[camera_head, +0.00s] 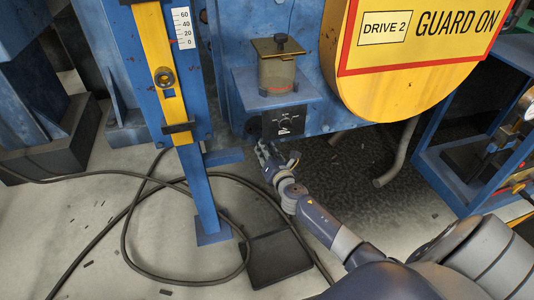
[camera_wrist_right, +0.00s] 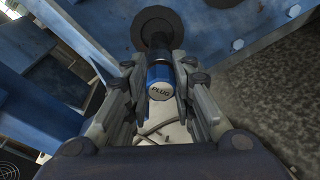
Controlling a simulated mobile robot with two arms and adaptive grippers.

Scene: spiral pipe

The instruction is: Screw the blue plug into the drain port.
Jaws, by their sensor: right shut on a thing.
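The blue plug (camera_wrist_right: 160,73), with a pale end face marked PLUG, sits between the two fingers of my right gripper (camera_wrist_right: 161,96) in the right wrist view. The fingers are shut on its sides. Just beyond the plug is the dark round drain port (camera_wrist_right: 153,22) on a blue wall. A dark neck lies between them, and I cannot tell whether the plug's thread is inside it. In the head view my right gripper (camera_head: 271,158) is below the blue housing. The plug and port cannot be made out there. My left gripper is not in view.
A black panel (camera_head: 284,122) with a dial is just above my right gripper. The yellow guard (camera_head: 400,75) overhangs to the right. A blue post (camera_head: 200,190) stands to the left. A black cable (camera_head: 130,235) loops over the floor near a dark flat plate (camera_head: 277,260).

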